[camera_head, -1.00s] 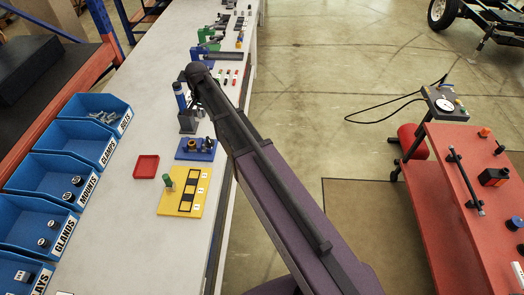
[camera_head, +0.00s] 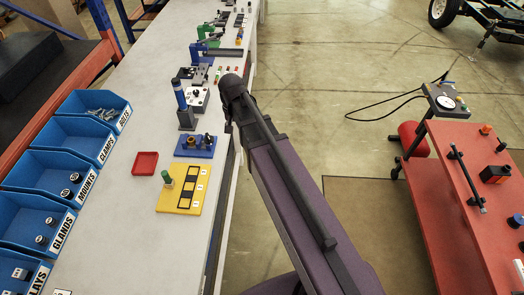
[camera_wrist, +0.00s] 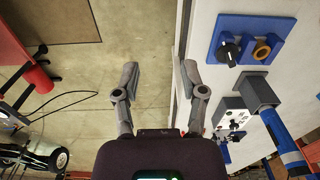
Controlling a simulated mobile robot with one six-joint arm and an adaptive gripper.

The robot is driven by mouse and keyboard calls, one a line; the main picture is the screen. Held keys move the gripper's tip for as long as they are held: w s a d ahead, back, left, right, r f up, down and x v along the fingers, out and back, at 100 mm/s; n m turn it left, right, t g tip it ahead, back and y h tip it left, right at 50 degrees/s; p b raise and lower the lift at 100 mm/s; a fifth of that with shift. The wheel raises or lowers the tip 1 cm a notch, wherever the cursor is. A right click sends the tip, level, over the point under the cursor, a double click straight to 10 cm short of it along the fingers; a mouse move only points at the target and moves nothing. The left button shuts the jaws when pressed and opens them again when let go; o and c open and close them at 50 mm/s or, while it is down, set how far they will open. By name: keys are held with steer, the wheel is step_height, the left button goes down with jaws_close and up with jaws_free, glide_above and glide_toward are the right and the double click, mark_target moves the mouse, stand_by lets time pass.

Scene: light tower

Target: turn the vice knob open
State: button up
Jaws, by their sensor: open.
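A blue plate (camera_head: 196,147) lies on the bench near its right edge. It carries a black knob (camera_wrist: 228,50) and a brass ring (camera_wrist: 264,50), seen large at the upper right of the wrist view. I take this as the vice, but no label confirms it. My gripper (camera_wrist: 157,75) is open and empty in the wrist view, over the floor beside the bench edge. The black knob is to its right, apart from the fingers. In the head view my arm hides the gripper.
A yellow board (camera_head: 180,200) and red tray (camera_head: 145,163) lie nearer. Blue bins (camera_head: 92,112) line the left.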

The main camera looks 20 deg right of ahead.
steer(key=s+d+n, duration=0.1)
steer(key=s+d, duration=0.2)
steer(key=s, duration=0.2)
steer(key=s+d+f+n+b, duration=0.1)
steer(key=s+d+n, duration=0.1)
steer(key=s, duration=0.4)
steer(key=shift+d, duration=0.75)
steer(key=shift+s, duration=0.15)
steer(key=shift+s+d+n, duration=0.2)
steer(key=shift+s+n, duration=0.05)
steer(key=shift+n, duration=0.05)
